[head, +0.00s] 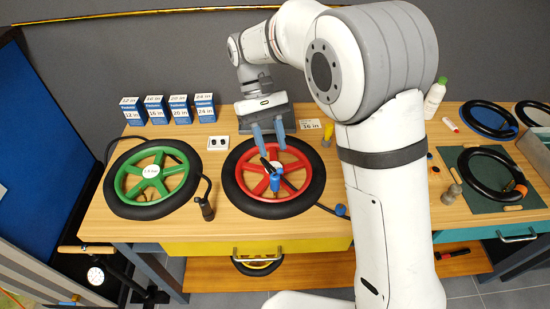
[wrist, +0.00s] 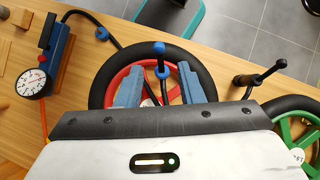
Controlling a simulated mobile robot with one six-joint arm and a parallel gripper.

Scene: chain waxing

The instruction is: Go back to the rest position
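My gripper (head: 268,145) is above the workbench, over the back part of a wheel with a red rim (head: 292,182) and a black tyre. Its two blue fingers are spread apart, with nothing visibly gripped between them. In the wrist view the open fingers of my gripper (wrist: 159,90) frame part of the red wheel (wrist: 118,84). A black post with a blue collar (wrist: 161,70) shows in the gap, apart from both fingers. The same blue-and-black piece (head: 275,183) stands near the red wheel's hub in the head view. My arm hides part of the bench on the right.
A green-rimmed wheel (head: 181,175) lies to the left, with a black handle piece (head: 207,209) beside it. Several blue-and-white boxes (head: 154,110) stand at the back left. A dial gauge (wrist: 31,84) shows in the wrist view. A dark green mat (head: 482,197) lies at right.

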